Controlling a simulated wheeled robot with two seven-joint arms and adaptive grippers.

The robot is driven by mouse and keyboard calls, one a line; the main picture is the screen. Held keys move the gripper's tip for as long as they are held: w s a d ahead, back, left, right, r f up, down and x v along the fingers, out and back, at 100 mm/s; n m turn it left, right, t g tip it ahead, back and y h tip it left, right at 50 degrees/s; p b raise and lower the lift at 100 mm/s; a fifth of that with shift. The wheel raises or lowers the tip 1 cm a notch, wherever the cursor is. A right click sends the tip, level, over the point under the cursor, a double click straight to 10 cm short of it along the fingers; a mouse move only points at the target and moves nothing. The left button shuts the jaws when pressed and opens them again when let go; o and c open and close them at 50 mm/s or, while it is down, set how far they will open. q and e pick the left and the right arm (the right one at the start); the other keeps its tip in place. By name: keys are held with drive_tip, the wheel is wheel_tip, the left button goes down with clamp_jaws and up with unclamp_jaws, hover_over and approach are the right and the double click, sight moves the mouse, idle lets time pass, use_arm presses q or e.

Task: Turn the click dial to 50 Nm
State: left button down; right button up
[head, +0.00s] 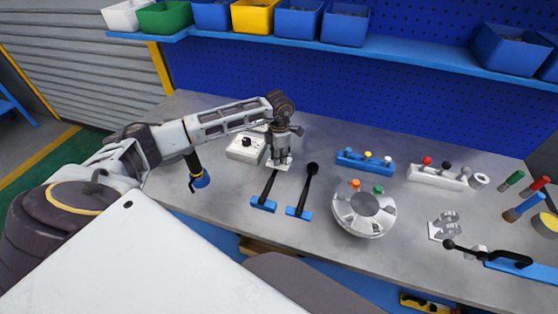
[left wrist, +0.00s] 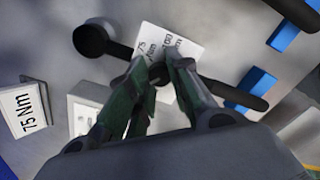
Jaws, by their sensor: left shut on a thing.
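My left gripper (head: 281,160) points down over a small white plate (head: 272,165) on the bench. In the left wrist view, its fingers (left wrist: 158,75) are closed around a small dark knob, which I take to be the click dial (left wrist: 157,70); the fingers hide much of it. The white plate behind it (left wrist: 178,42) carries printed Nm marks, among them 75 and what looks like 100. Which mark the dial points to cannot be told. A separate white label (left wrist: 25,107) reads 75 Nm. My right gripper is not in view.
A white box with a black knob (head: 246,143) stands left of the gripper. A round metal flanged shell (head: 364,212) sits to the right. Blue blocks (head: 364,163) and bins stand farther back.

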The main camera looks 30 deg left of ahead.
use_arm(q)
drive_tip(key=shift+f+m+b, duration=0.1)
drive_tip(key=shift+m+b, duration=0.45)
drive_tip(key=shift+m, duration=0.25)
drive_tip(key=shift+m+b, duration=0.3)
drive_tip(key=shift+m, duration=0.1)
drive_tip(key=shift+m+b, duration=0.5)
drive_tip(key=shift+m, duration=0.6)
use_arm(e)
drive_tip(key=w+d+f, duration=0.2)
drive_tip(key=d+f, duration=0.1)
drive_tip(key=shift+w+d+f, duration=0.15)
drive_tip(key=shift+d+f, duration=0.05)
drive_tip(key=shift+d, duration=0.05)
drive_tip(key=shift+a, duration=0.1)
